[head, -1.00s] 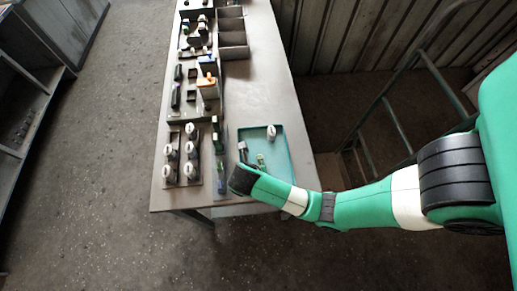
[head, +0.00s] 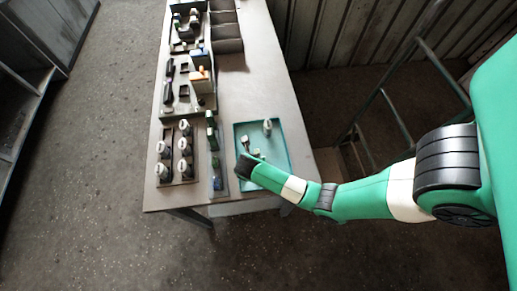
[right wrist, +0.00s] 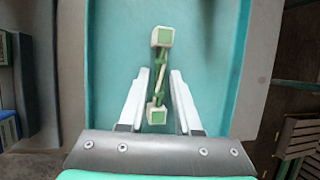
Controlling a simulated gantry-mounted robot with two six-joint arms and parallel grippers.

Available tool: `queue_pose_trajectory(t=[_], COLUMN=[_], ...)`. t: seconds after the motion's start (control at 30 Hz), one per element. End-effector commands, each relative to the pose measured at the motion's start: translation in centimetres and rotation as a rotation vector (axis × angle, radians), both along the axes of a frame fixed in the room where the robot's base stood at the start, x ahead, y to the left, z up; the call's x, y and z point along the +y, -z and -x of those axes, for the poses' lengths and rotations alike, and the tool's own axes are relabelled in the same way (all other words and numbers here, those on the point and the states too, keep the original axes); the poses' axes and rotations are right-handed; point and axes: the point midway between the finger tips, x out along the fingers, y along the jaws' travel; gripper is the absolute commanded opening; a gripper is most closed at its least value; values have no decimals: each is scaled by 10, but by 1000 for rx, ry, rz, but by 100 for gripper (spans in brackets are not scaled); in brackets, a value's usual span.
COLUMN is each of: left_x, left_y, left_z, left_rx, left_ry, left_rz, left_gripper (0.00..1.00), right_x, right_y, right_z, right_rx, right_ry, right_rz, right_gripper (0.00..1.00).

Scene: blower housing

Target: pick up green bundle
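The green bundle (right wrist: 158,75) lies on a teal tray (right wrist: 215,40) in the right wrist view, long and thin with pale green-faced blocks at its two ends. My right gripper (right wrist: 160,75) is open, its two white fingers on either side of the bundle's near part, with a visible gap to each. I cannot tell how far the fingers are above the tray. In the head view my right arm reaches over the near edge of the tray (head: 284,140), and its wrist (head: 245,165) hides most of the bundle. My left gripper is not in view.
A white-topped part (head: 267,127) stands at the tray's far side, and another small part (head: 245,142) lies near its left side. A rack of white-topped parts (head: 163,150) and a narrow bin (head: 216,182) stand to the left. Grey bins (head: 228,45) stand farther back.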

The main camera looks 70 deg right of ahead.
Motion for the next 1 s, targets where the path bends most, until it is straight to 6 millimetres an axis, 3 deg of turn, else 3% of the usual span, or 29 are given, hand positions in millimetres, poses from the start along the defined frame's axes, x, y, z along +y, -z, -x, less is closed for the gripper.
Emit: queue_pose_trajectory(t=[0.17, 0.37, 0.77, 1.0], left_x=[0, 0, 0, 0], left_y=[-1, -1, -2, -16], left_z=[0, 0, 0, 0], left_rx=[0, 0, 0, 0], left_ry=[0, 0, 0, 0], left_rz=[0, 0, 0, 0], left_gripper=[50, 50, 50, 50], right_x=[0, 0, 0, 0], right_y=[0, 0, -5, -39], right_z=[0, 0, 0, -1], right_rx=[0, 0, -2, -4], right_ry=[0, 0, 0, 0], right_rz=[0, 0, 0, 2], right_gripper=[32, 0, 0, 0])
